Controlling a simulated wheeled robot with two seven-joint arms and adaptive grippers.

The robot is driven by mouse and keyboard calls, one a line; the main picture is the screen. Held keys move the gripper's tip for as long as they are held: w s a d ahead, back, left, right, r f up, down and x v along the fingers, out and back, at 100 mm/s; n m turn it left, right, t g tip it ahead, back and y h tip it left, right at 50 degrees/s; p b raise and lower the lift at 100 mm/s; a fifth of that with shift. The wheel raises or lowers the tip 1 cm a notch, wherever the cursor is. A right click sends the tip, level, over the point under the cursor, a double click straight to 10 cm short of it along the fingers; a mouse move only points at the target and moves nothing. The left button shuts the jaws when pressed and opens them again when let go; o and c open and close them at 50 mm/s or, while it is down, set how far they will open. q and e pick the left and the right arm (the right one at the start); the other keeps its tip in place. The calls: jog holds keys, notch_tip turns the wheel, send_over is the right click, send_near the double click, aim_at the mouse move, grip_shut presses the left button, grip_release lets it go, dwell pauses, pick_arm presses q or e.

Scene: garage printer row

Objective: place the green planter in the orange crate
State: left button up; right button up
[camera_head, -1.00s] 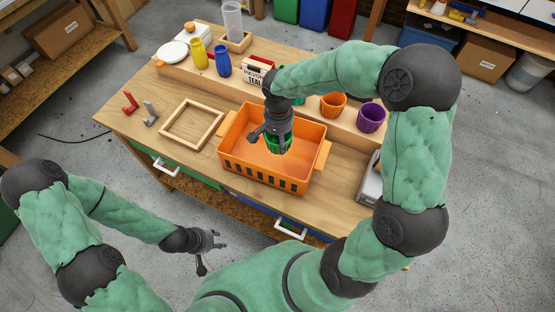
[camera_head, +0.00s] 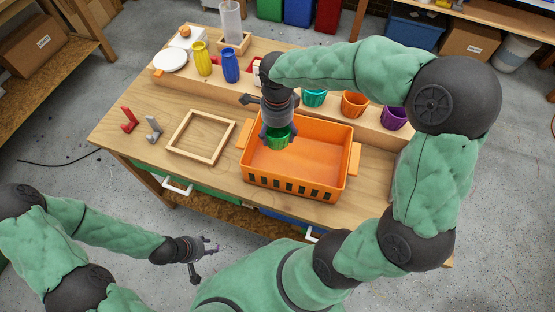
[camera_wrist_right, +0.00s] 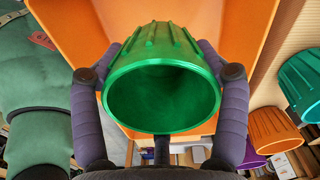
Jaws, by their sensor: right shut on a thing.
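The green planter (camera_head: 277,137) is a ribbed cup held in my right gripper (camera_head: 277,128), over the left back part of the orange crate. In the right wrist view the green planter (camera_wrist_right: 160,75) sits between both fingers of the right gripper (camera_wrist_right: 162,85), its open mouth facing the camera. The orange crate (camera_head: 290,183) stands on the wooden table and looks empty; its wall also shows in the right wrist view (camera_wrist_right: 85,25). Whether the planter touches the crate cannot be told. My left gripper (camera_head: 205,257) hangs in front of the table, fingers apart and empty.
Teal (camera_head: 314,98), orange (camera_head: 354,103) and purple (camera_head: 393,117) planters stand on the raised shelf behind the crate. A yellow vase (camera_head: 202,58) and a blue vase (camera_head: 230,65) stand further left. A wooden frame (camera_head: 201,137) lies left of the crate.

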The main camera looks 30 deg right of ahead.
jog(key=shift+w+a+f, duration=0.1)
jog(key=shift+w+f, duration=0.05)
jog(key=shift+f, duration=0.55)
notch_tip(320, 180, down, 9)
jog(key=b, duration=0.4)
jog(key=shift+f, duration=0.2)
jog(key=shift+f, duration=0.2)
jog(key=o, duration=1.2)
jog(key=shift+r, duration=0.1)
